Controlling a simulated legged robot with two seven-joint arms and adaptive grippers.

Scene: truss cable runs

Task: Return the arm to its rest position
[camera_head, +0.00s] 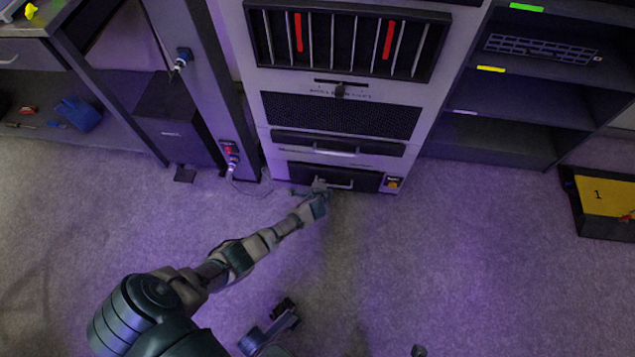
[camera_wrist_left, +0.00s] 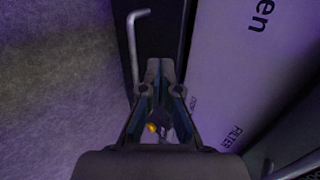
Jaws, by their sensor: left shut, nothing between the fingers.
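My left arm reaches from the lower left to the bottom of the tall grey cabinet (camera_head: 262,150). My left gripper (camera_head: 320,184) is in front of the low dark drawer (camera_head: 365,180), at its bar handle (camera_head: 343,186). In the left wrist view my left gripper (camera_wrist_left: 160,72) has its fingertips together with nothing held. A bent grey bar handle (camera_wrist_left: 134,45) stands just left of the fingertips, and a light panel with the word "FILTER" (camera_wrist_left: 230,70) lies to the right. I cannot tell whether the fingers touch the handle.
A dark post (camera_head: 200,90) with cable plugs and a black box (camera_head: 178,120) stand left of the cabinet. Open shelves (camera_head: 505,130) stand to the right, with a bin with a yellow panel (camera_head: 605,195) at the right edge. The carpet in front is mostly clear.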

